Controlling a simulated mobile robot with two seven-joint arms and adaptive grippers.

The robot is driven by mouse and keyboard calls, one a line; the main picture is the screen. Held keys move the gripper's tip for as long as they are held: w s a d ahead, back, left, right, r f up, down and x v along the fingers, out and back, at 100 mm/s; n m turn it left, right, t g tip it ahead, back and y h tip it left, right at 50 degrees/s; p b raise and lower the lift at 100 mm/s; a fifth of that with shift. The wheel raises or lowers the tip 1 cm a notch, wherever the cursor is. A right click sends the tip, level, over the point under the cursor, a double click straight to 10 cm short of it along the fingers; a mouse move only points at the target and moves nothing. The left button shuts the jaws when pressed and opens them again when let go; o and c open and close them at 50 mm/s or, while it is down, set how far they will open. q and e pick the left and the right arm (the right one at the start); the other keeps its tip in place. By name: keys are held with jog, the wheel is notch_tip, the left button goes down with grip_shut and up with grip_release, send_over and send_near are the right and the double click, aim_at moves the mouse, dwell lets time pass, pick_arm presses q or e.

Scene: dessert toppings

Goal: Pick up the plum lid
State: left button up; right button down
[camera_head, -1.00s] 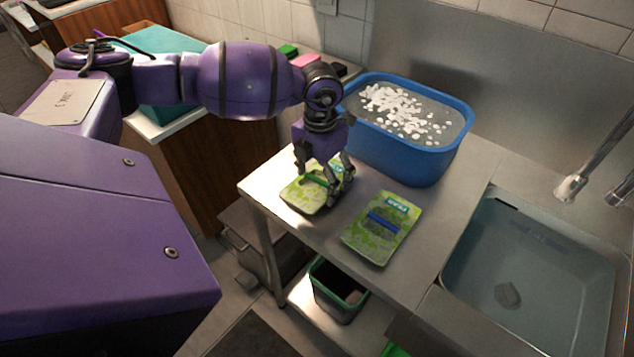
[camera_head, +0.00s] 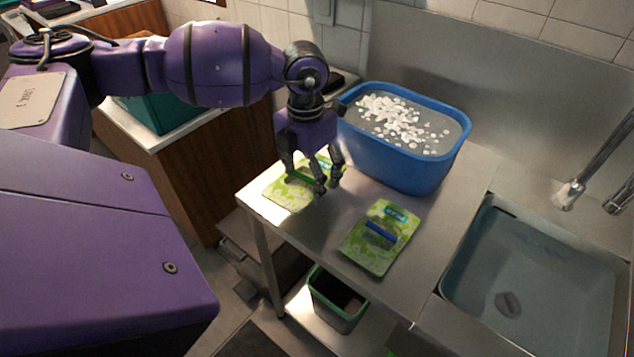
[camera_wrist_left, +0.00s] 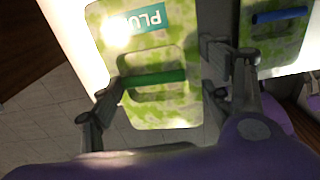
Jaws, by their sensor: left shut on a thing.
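The plum lid (camera_head: 285,194) is a flat, green-patterned panel with a green bar handle and a teal label. The wrist view shows the lid (camera_wrist_left: 160,115) with "PLU" readable on its label and the green handle (camera_wrist_left: 155,78) across its opening. My left gripper (camera_head: 322,187) points down over it and is shut on the lid at its handle, with one finger at each side in the wrist view (camera_wrist_left: 165,88). The lid appears a little above the table's left end; its exact height is unclear. My right gripper is not in view.
A similar lid with a blue handle (camera_head: 380,231) lies on the metal table (camera_head: 325,232). A blue tub (camera_head: 405,168) with white pieces floating stands behind. A sink (camera_head: 530,285) is at the right. A green-rimmed bin (camera_head: 337,308) stands below.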

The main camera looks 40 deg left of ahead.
pick_arm(q)
jog(key=s+a+r, duration=0.2)
jog(key=s+r, duration=0.4)
jog(key=s, duration=0.4)
jog(key=shift+s+a+r, duration=0.15)
jog(key=shift+s+r, duration=0.15)
jog(key=shift+s, duration=0.1)
